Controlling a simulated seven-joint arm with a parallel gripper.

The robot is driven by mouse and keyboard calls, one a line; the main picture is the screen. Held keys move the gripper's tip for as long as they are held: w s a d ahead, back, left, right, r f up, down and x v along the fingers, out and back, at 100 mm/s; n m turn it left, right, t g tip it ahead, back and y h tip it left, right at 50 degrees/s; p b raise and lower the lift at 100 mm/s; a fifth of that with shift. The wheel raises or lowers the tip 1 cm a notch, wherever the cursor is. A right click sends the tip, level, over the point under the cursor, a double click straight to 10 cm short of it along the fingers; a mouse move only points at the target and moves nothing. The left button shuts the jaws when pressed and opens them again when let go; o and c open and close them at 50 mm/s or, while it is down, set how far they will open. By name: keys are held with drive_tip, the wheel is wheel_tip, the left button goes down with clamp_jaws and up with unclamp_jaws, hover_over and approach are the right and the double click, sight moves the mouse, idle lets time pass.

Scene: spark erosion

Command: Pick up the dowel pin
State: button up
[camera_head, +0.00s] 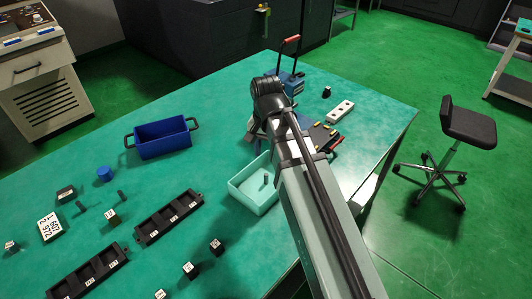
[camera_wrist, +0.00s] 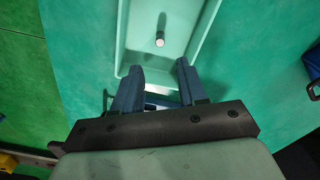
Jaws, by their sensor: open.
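The dowel pin (camera_head: 265,181) is a small grey cylinder inside the mint-green tray (camera_head: 238,196). In the wrist view the dowel pin (camera_wrist: 161,24) shows a pale round end, and the tray (camera_wrist: 123,35) surrounds it with clear floor on both sides. My gripper (camera_wrist: 159,66) has its two blue fingers spread apart with nothing between them. In the wrist view the fingertips overlap the tray's end wall, and the pin lies beyond them, lined up with the gap. Their height above the tray is hard to tell. In the head view my arm hides the fingers.
A blue bin (camera_head: 162,138) with handles stands at the back left. Black slotted trays (camera_head: 168,218) and several small labelled blocks (camera_head: 216,246) lie on the green table to the left. A white socket strip (camera_head: 340,111) and tools lie right of my arm, near the table edge.

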drive_tip(key=shift+o, duration=0.5)
drive_tip(key=n, duration=2.3)
hover_over(119, 192)
drive_tip(key=f, duration=0.7)
drive_tip(key=shift+a+f, duration=0.2)
drive_tip(key=shift+f, duration=0.1)
drive_tip(key=shift+d+f, duration=0.2)
drive_tip(key=shift+f, duration=2.4)
clamp_jaws()
